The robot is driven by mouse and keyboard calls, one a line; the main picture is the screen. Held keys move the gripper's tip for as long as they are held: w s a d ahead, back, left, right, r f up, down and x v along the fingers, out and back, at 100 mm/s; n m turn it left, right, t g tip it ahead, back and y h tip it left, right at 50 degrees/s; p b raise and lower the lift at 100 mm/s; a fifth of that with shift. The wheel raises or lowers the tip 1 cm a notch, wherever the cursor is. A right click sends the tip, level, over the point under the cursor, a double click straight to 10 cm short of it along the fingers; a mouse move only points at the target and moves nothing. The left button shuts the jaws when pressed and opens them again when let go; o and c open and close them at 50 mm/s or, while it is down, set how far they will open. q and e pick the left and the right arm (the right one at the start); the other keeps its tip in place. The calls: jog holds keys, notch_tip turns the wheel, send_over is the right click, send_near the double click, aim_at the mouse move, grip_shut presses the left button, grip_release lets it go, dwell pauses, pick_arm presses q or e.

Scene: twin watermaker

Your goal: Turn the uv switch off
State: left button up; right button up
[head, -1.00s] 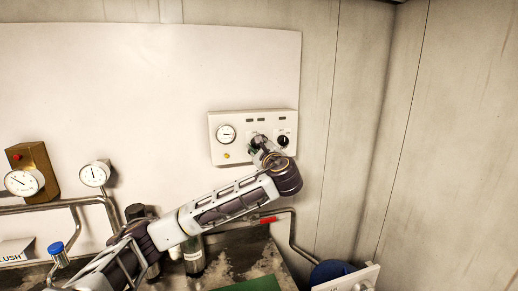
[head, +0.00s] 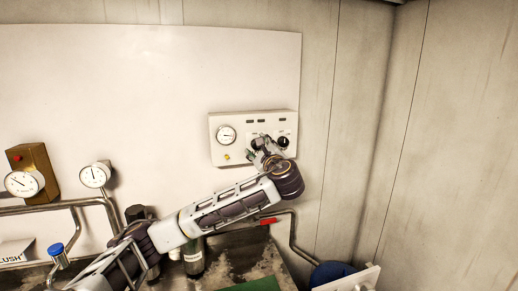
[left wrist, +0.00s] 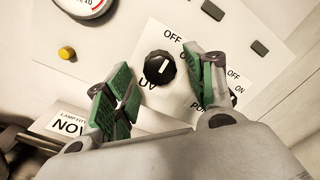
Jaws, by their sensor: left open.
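The black UV switch (left wrist: 158,68) is a round knob on a white plate in the left wrist view, with "UV" below it and "OFF" above it. Its white mark points to the upper right of that picture. My left gripper (left wrist: 163,95) is open, with green-padded fingers on either side of and below the knob, and nothing between the pads. In the head view my left gripper (head: 259,148) is in front of the control panel (head: 221,153) and largely hides the UV knob. My right gripper is not in view.
A second black knob (head: 283,143) sits right of the gripper on the panel; the wrist view shows it partly hidden behind a finger. A gauge (head: 226,135) and a yellow button (left wrist: 66,52) are on the left. A pipe with a red handle (head: 268,221) runs below.

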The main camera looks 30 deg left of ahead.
pick_arm(q)
jog(key=v, duration=1.1)
jog(key=shift+s, duration=0.1)
dwell(0.5)
